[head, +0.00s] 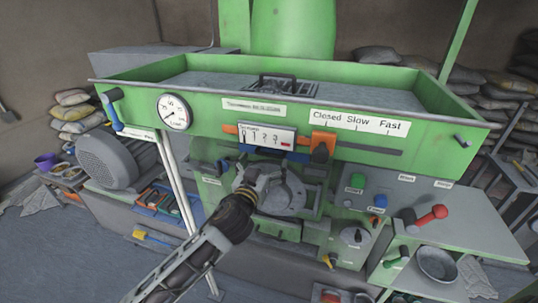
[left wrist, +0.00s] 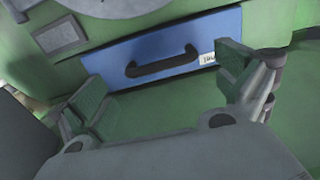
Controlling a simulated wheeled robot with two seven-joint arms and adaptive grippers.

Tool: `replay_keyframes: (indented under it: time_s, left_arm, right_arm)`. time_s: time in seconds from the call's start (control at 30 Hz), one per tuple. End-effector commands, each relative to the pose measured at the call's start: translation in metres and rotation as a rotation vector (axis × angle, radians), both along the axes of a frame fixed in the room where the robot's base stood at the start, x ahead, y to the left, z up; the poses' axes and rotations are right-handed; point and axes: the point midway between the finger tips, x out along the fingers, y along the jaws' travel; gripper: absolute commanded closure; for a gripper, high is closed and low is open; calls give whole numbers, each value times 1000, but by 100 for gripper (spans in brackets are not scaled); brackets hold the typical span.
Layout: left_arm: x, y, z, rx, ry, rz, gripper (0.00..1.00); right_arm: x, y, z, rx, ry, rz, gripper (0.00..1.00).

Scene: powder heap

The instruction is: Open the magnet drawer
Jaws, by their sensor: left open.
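In the left wrist view a blue drawer front (left wrist: 120,53) with a black bow handle (left wrist: 162,64) sits in the green machine body. A small white label (left wrist: 207,58) at its right is partly hidden by a finger. My left gripper (left wrist: 159,74) is open, its fingers to the left and right of the handle; none visibly touches it. In the head view my left gripper (head: 262,180) is in front of the machine's middle, and I cannot make out the drawer clearly behind it. My right gripper is not in view.
The green hopper tray (head: 420,88) overhangs above, with a gauge (head: 174,112), a counter (head: 267,137) and an orange slider (head: 322,146) on its front. A red-handled part (head: 432,215) and a grey bowl (head: 437,263) are at right. A motor (head: 108,158) stands at left.

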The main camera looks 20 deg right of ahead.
Motion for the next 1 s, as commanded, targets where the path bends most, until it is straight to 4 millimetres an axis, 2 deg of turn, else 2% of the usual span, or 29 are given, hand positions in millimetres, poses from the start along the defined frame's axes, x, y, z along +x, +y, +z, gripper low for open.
replay_keyframes:
  time_s: [0.5,1.0]
  left_arm:
    - [33,-23,0,1,1,0,0]
    - [38,-26,-1,1,1,0,0]
  right_arm:
    - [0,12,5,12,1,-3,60]
    - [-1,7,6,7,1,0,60]
